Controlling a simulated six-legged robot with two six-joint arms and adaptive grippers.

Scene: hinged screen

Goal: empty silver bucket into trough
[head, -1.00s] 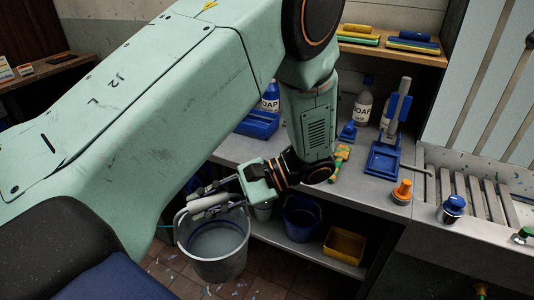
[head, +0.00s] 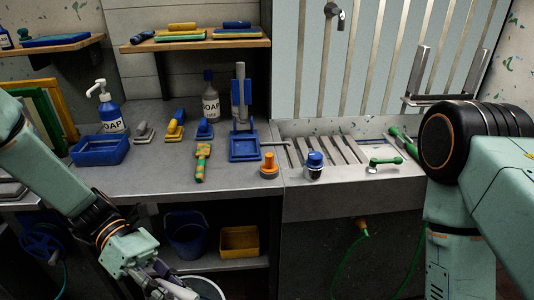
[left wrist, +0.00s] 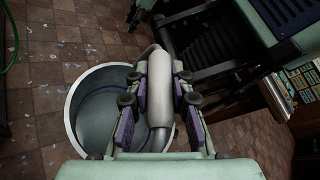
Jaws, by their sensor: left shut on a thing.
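The silver bucket (head: 207,287) shows only as a piece of rim at the bottom edge of the head view. My left gripper (head: 165,284) is beside it, partly cut off by that edge. In the left wrist view the round bucket (left wrist: 72,108) hangs above the tiled floor, and my left gripper (left wrist: 160,95) is shut on its thick grey handle grip (left wrist: 160,75). The bucket's contents are hard to make out. The trough (head: 345,195) is the grey slatted basin right of the counter. My right arm is at the right; its gripper is not in view.
The counter (head: 225,180) holds a soap bottle (head: 110,115), a blue tray (head: 100,150) and brushes. An orange knob (head: 268,165) and blue knob (head: 314,165) stand by the trough's left end. A blue bucket (head: 187,237) and yellow bin (head: 239,242) sit below.

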